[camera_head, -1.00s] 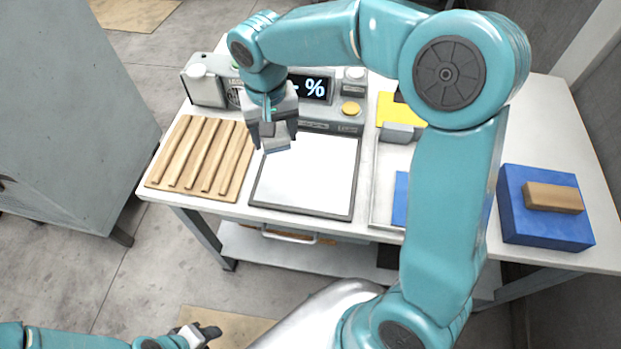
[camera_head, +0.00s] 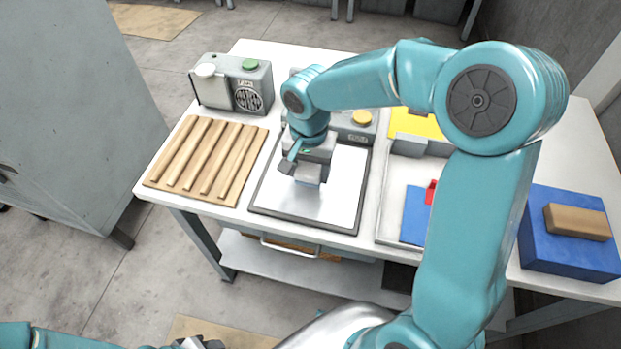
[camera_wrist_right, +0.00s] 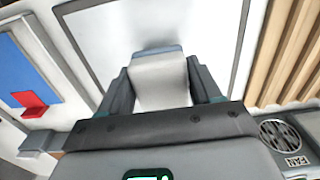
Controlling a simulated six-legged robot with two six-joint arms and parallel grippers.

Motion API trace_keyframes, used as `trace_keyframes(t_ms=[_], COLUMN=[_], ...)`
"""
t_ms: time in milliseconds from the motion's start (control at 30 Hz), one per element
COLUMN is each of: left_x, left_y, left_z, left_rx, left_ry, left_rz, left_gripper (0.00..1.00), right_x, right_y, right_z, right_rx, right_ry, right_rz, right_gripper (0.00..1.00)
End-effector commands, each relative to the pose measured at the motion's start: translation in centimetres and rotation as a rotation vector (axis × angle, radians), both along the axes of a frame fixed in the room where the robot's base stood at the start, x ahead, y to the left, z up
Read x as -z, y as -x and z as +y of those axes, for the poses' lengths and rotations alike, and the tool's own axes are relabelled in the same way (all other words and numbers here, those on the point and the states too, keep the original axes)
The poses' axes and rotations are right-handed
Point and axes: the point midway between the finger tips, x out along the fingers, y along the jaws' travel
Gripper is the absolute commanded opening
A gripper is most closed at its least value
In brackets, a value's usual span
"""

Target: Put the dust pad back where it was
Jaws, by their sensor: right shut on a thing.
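My right gripper (camera_head: 304,170) is shut on a small pale grey block, the dust pad (camera_head: 308,174), over the white panel (camera_head: 336,194) with a dark frame. In the right wrist view the pad (camera_wrist_right: 160,82) sits between the two dark fingers, with a blue-grey far edge. I cannot tell whether it touches the panel. My left gripper (camera_head: 203,344) is cut off at the bottom edge of the head view, and its jaws are unclear.
A ribbed wooden rack (camera_head: 207,160) lies left of the panel. A grey fan box (camera_head: 240,85) stands behind it. A tray right of the panel holds a blue sheet (camera_head: 414,215), a red piece (camera_head: 431,192) and a yellow sheet (camera_head: 415,122). A blue block (camera_head: 570,248) carries a brown block (camera_head: 577,222).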

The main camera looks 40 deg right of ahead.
Motion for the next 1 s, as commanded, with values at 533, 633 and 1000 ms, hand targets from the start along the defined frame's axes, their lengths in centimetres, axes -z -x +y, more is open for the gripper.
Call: trace_keyframes(t_ms=[533, 633, 1000], left_x=[0.4, 0.8, 0.5], left_y=[0.0, 0.0, 0.0], left_z=[0.0, 0.0, 0.0], left_rx=[0.0, 0.0, 0.0], left_ry=[0.0, 0.0, 0.0], left_rz=[0.0, 0.0, 0.0], left_gripper=[0.43, 0.43, 0.43], right_x=[3.9, 4.3, 4.0], right_y=[0.2, 0.1, 0.1], right_z=[-0.2, -0.2, -0.2], right_rx=[0.0, 0.0, 0.0], right_ry=[-0.001, -0.001, -0.001], right_rz=[0.002, 0.002, 0.002], right_gripper=[0.39, 0.39, 0.89])
